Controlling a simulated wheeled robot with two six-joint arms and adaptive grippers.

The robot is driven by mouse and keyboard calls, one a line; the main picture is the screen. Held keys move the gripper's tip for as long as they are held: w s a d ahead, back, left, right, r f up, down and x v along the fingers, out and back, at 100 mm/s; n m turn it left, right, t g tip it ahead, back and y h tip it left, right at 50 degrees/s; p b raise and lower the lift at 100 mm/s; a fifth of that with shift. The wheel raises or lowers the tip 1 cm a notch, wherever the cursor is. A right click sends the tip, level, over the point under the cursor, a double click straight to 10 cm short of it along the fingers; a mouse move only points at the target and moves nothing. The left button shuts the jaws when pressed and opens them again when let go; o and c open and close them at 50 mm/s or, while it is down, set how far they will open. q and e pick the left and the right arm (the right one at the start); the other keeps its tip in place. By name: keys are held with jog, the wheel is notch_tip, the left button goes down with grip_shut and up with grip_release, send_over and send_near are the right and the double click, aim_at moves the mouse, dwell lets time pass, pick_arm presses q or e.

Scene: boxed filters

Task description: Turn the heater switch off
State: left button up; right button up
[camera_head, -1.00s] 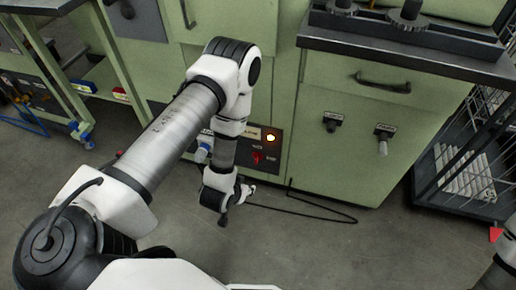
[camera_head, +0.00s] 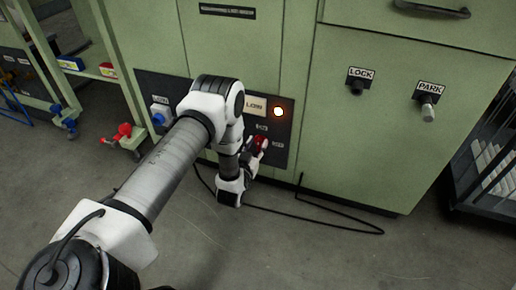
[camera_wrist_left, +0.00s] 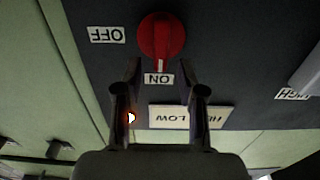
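The heater switch is a red rotary knob (camera_wrist_left: 161,38) on a dark panel, seen upside down in the left wrist view. Its ridge lines up with the ON label (camera_wrist_left: 158,80); the OFF label (camera_wrist_left: 106,35) is off to the side. In the head view the red knob (camera_head: 262,143) is partly hidden by my left gripper (camera_head: 252,158). In the wrist view my left gripper (camera_wrist_left: 160,88) has its two fingers apart, with nothing between them. The fingertips are just short of the knob, on its ON side. My right gripper is out of view.
A blue knob (camera_head: 160,114) is left on the same panel. LOCK (camera_head: 357,84) and PARK (camera_head: 428,108) knobs stick out from the cabinet. A black cable (camera_head: 330,225) lies on the floor. A rack (camera_head: 490,170) stands at right.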

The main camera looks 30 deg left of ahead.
pick_arm(q)
jog(key=shift+w+a, duration=0.2)
jog(key=shift+w, duration=0.5)
grip_shut()
